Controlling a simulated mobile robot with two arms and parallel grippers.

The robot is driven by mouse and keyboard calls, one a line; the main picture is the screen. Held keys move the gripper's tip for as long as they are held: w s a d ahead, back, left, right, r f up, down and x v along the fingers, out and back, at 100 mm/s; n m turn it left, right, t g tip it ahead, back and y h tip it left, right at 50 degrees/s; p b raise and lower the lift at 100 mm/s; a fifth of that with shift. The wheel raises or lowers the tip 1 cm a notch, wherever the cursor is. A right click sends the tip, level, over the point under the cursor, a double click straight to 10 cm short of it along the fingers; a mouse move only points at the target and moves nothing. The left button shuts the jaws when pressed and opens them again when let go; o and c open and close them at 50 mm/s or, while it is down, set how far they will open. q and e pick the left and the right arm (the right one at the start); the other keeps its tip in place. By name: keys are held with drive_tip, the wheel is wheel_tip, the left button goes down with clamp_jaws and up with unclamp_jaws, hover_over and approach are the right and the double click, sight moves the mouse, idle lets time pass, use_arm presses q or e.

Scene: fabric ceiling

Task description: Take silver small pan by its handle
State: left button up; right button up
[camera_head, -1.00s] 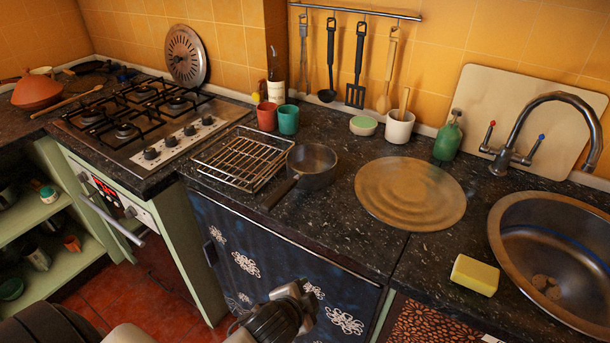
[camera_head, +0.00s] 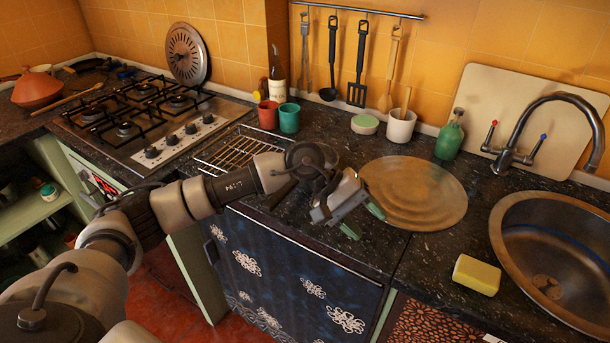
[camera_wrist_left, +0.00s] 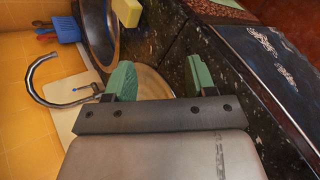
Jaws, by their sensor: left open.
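The silver small pan is hidden in the head view behind my left wrist and gripper, and I cannot make out its handle. My left gripper (camera_head: 362,221) is open and empty above the counter, its green-padded fingers pointing right toward the front of the round brown board (camera_head: 425,190). In the left wrist view, the open fingers (camera_wrist_left: 158,75) show nothing between them but the board (camera_wrist_left: 152,84) and counter beyond; the pan is not seen there. My right gripper is not in view.
The wire rack (camera_head: 235,148) lies left of my wrist, with red (camera_head: 267,114) and teal (camera_head: 289,117) cups behind. A yellow sponge (camera_head: 476,274) and the sink (camera_head: 560,245) are to the right. The counter's front edge runs below my gripper.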

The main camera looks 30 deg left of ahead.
use_arm(q)
drive_tip(key=w+a+m+y, duration=0.2)
drive_tip(key=a+m+y, duration=0.3)
drive_tip(key=a, duration=0.7)
wheel_tip(320, 180, up, 3)
drive_tip(key=y, duration=0.5)
hover_over(277, 194)
drive_tip(key=shift+w+d+g, duration=0.1)
drive_tip(key=shift+w+g, duration=0.05)
drive_tip(key=shift+g, duration=0.25)
wheel_tip(277, 194, down, 4)
drive_tip(key=shift+f+p, duration=0.25)
drive_tip(key=shift+p, duration=0.25)
drive_tip(key=f+p, duration=0.1)
drive_tip(key=f, duration=0.1)
drive_tip(key=f+p, duration=0.1)
drive_tip(key=f, duration=0.1)
drive_tip(key=shift+s+f, duration=0.2)
drive_tip(key=shift+f, duration=0.65)
drive_tip(key=shift+w, duration=0.1)
clamp_jaws()
